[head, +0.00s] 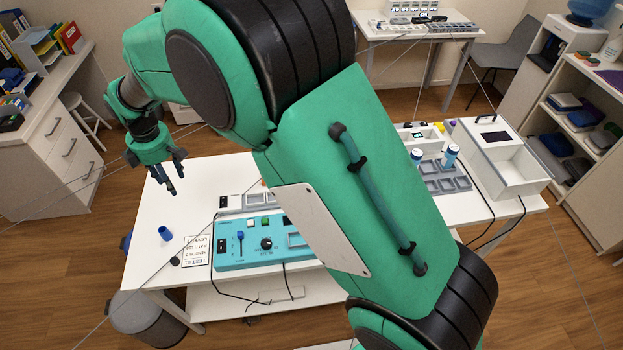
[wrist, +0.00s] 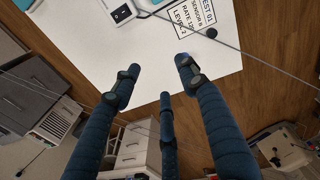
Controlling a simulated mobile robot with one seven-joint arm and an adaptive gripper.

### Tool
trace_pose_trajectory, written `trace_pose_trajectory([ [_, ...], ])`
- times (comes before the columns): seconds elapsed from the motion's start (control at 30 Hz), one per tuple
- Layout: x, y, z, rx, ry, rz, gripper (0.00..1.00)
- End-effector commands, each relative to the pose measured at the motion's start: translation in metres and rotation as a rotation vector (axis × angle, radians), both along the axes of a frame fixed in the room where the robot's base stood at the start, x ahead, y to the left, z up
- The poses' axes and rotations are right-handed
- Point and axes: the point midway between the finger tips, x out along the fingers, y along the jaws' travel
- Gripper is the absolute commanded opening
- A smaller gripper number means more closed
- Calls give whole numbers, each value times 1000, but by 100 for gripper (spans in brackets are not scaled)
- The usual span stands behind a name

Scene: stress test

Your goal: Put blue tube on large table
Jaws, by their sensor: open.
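A short blue tube (head: 165,233) stands near the left end of the large white table (head: 150,205) in the head view. I cannot make it out in the wrist view, where my fingers may hide it. My gripper (head: 170,184) is above the table's left part, up and slightly right of the tube in the picture, and apart from it. Its three dark blue fingers are spread with nothing between them, as the wrist view also shows (wrist: 160,88). Two blue tubes with white parts, one left (head: 417,156) and one right (head: 451,156), stand at the grey rack.
A printed label (head: 197,251) and a small black round piece (head: 174,262) lie near the tube. A turquoise control box (head: 250,255) with cables is to the right. A white open box (head: 505,165) stands at the right end. My arm covers the table's middle.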

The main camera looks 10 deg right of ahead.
Motion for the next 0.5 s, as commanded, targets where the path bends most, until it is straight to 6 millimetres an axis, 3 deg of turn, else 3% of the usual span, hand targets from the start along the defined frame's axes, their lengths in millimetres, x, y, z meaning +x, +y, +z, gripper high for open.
trace_pose_trajectory([
  [0.03, 3, -20, 18, 11, -8, -48, 43],
  [0.2, 4, -78, 67, 43, -29, -208, 43],
  [0.5, -13, -182, 137, 102, -63, -489, 43],
])
